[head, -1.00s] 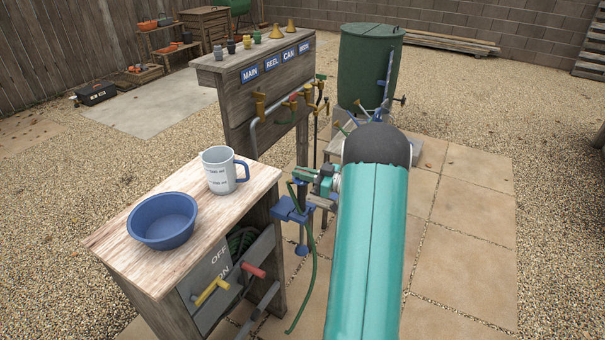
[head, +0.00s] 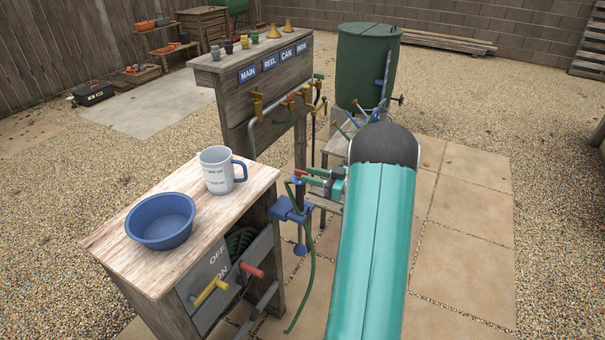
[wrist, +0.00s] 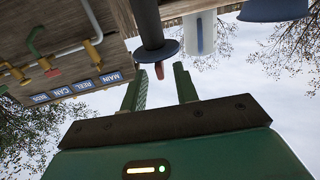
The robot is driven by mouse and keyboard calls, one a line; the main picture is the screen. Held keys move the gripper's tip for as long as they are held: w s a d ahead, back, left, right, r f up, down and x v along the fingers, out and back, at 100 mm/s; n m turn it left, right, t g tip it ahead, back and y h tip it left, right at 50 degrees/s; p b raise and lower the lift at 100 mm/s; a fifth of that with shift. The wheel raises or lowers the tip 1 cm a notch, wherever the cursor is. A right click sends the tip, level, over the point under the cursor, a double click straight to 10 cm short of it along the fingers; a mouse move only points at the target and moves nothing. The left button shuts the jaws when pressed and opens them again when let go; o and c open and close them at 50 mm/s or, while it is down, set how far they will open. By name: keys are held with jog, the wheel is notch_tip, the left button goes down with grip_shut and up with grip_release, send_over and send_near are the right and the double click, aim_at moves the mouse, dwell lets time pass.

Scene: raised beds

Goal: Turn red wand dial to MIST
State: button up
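A dark wand (wrist: 148,22) with a round blue-grey disc (wrist: 157,53) comes down from the top of the wrist view. A small red piece (wrist: 159,71), apparently the wand dial's pointer, juts below the disc. My gripper (wrist: 154,75) is open, with one green finger on each side of the red piece and gaps visible. In the head view my gripper (head: 314,177) points left at the red piece (head: 300,173), above the blue holder (head: 290,209) on the bench side. No MIST mark is legible, and the dial face is hidden.
The wooden bench (head: 115,243) carries a blue bowl (head: 160,221) and a measuring mug (head: 218,171). Yellow (head: 210,291) and red (head: 252,270) handles stick out of its front. A green hose (head: 307,285) hangs beside it. The labelled tap board (head: 228,100) stands behind. Paving at right is clear.

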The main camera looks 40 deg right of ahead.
jog(key=v, duration=1)
jog(key=shift+w, duration=0.1)
jog(key=w+a+r+h, duration=0.2)
jog(key=w+r+h, duration=0.2)
jog(key=w+r, duration=0.35)
jog(key=w+a+r+m+g+h, duration=0.2)
jog(key=w+a+r+m+h, duration=0.3)
jog(key=a+r+h, duration=0.55)
jog(key=s+a+f+g+y, duration=0.1)
jog(key=s+a+g+y, duration=0.2)
jog(key=s+a, duration=0.9)
jog(key=s+a+f+g+y, duration=0.2)
jog(key=s+a+g+y, duration=0.2)
jog(key=s+a, duration=0.9)
jog(key=a+g, duration=0.1)
jog(key=a, duration=0.4)
jog(key=shift+a+f+g, duration=0.25)
jog(key=shift+g, duration=0.15)
